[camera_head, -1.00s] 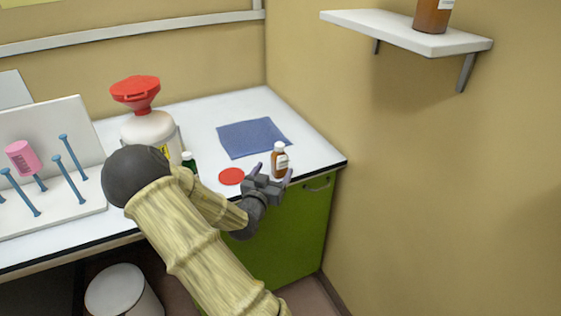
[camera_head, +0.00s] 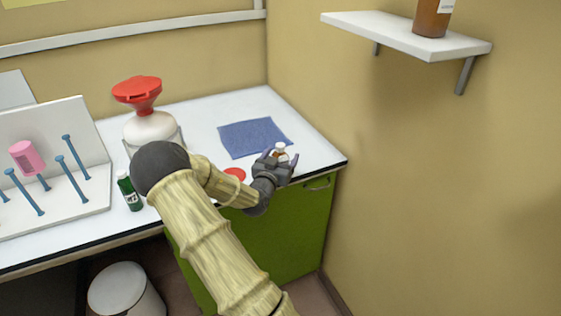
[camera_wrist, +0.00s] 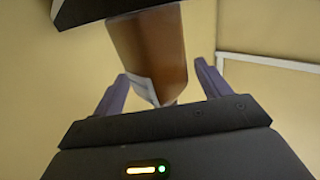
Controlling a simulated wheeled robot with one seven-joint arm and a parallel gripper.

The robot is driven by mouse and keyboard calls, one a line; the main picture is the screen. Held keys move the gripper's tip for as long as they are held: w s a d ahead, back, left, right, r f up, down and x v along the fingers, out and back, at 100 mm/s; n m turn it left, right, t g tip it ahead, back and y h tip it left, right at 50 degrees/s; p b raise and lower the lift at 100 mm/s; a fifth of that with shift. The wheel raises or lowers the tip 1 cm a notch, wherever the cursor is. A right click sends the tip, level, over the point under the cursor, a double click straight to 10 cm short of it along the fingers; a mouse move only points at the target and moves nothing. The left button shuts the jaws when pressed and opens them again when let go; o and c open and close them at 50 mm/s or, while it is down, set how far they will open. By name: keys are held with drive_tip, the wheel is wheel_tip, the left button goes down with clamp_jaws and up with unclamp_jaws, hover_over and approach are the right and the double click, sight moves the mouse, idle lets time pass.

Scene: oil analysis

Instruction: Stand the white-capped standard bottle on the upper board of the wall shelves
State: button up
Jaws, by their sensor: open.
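The small brown bottle with a white cap (camera_head: 280,147) stands upright near the right front of the white counter. My gripper (camera_head: 279,158) is open, with one purple finger on each side of the bottle and its palm in front. The lower part of the bottle is hidden behind my gripper. In the wrist view the brown bottle (camera_wrist: 150,50) fills the gap between the spread fingers (camera_wrist: 160,85), with gaps on both sides. One white wall shelf board (camera_head: 385,38) is seen at the upper right; whether it is the upper one I cannot tell.
A larger brown bottle (camera_head: 432,16) stands on the shelf board. A blue cloth (camera_head: 252,137) and a red disc (camera_head: 235,174) lie on the counter. A green bottle (camera_head: 129,192), red-funnelled container (camera_head: 150,128) and peg rack (camera_head: 60,205) stand left. The shelf's front left is clear.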

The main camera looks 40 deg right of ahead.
idle(0.5)
drive_tip(key=c, duration=1.2)
drive_tip(key=shift+c, duration=0.2)
drive_tip(key=shift+r, duration=0.15)
wheel_tip(320, 180, up, 10)
drive_tip(key=shift+f, duration=0.15)
